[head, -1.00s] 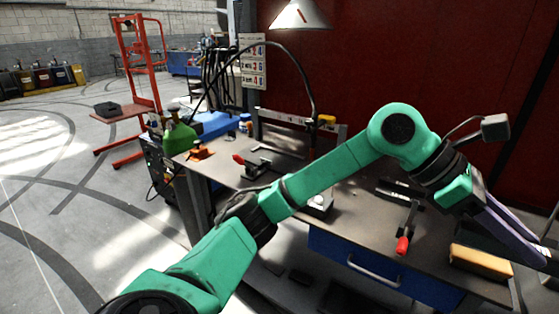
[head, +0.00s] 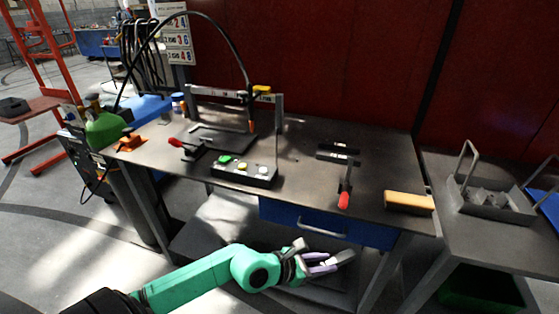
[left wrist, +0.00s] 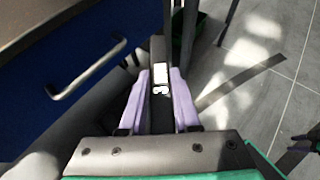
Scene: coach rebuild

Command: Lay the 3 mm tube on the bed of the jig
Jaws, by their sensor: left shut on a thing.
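My left gripper (head: 325,263) is low in front of the workbench, below its top, beside the blue drawer. Its purple fingers are shut on a dark grey bar with a white label (left wrist: 160,76), seen end-on in the left wrist view.
The bench carries a button box (head: 244,172), dark labelled pieces (head: 337,153), a red-handled tool (head: 345,190) and a yellow-brown block (head: 409,202). A drawer handle (left wrist: 88,69) is close to my left gripper. A grey tray (head: 490,205) stands right. The bench's middle is partly clear.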

